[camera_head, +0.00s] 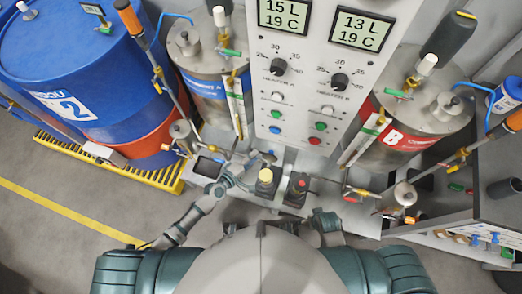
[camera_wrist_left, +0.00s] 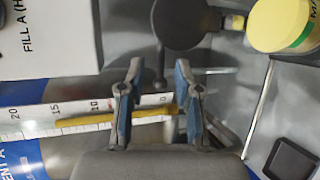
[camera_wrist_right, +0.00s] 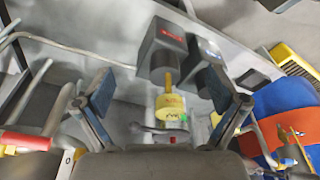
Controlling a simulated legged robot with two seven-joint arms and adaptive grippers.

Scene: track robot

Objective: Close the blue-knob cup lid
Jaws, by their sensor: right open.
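I cannot make out a lid with a blue knob for certain in any view. In the left wrist view a dark round disc (camera_wrist_left: 180,22) with a thin stem lies past the fingertips, beside a yellow round-topped part (camera_wrist_left: 285,24) with a green stripe. I cannot tell whether the disc is the cup lid. My left gripper (camera_head: 262,158) reaches over the bench below the control panel. Its fingers (camera_wrist_left: 158,75) are apart, and a yellow bar shows between them, apparently behind. My right gripper (camera_wrist_right: 165,88) is open and empty, facing a yellow tagged part (camera_wrist_right: 170,106); it is mostly hidden in the head view.
A blue drum (camera_head: 85,60) stands at left. Open floor (camera_head: 60,235) is lower left.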

